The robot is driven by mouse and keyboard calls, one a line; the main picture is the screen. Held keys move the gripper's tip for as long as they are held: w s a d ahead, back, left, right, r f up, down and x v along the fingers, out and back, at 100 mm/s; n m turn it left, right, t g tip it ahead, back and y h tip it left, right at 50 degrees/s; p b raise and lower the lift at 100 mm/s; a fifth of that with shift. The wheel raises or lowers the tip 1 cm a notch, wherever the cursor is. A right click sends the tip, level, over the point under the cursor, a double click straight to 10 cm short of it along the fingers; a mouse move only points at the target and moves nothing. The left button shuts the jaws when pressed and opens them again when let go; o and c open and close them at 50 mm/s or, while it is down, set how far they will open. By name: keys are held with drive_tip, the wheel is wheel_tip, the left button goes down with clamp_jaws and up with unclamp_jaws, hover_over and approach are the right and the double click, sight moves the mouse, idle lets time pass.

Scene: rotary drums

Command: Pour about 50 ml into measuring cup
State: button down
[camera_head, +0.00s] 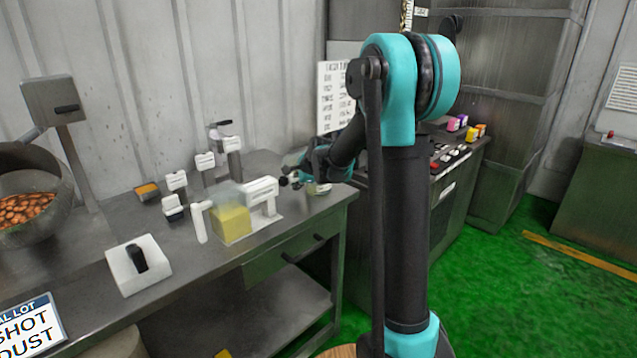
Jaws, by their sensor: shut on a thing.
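A clear container with yellow liquid (231,220) stands on the grey bench, with a white upright piece at its left side. A white labelled piece (262,189) rises at its right. My gripper (288,181) is at the right end of this white piece, its dark tips pointing left. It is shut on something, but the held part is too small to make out. A small clear vessel (319,188) shows just below and right of my gripper, near the bench's right end; I cannot tell whether it is the measuring cup or whether the gripper touches it.
A white box with a black knob (138,262) sits at the front left. Several white-labelled items (176,181) stand along the back. A drum with brown pieces (25,212) is at the far left. A panel with coloured blocks (462,122) stands right, behind my arm.

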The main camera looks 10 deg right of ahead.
idle(0.4)
drive_tip(key=shift+d+r+g+h, duration=0.2)
drive_tip(key=shift+g+h, duration=0.1)
drive_tip(key=shift+h, duration=0.1)
drive_tip(key=shift+s+d+f+n+g+h, duration=0.2)
drive_tip(key=shift+d+f+n+g+h, duration=0.15)
drive_tip(key=shift+f+h, duration=0.35)
drive_tip(key=shift+d+r, duration=0.2)
drive_tip(key=shift+r, duration=0.65)
drive_tip(key=shift+s+d+r+n+g+h+b, duration=0.15)
drive_tip(key=shift+r+h, duration=0.3)
drive_tip(key=shift+r, duration=0.45)
drive_tip(key=shift+d+r+n+g+h+b, duration=0.2)
drive_tip(key=shift+r+h, duration=0.3)
drive_tip(key=shift+r, duration=0.35)
drive_tip(key=shift+s+d+r+g+h, duration=0.1)
drive_tip(key=shift+d+r+h, duration=0.25)
drive_tip(key=shift+r, duration=0.55)
drive_tip(key=shift+r, duration=0.1)
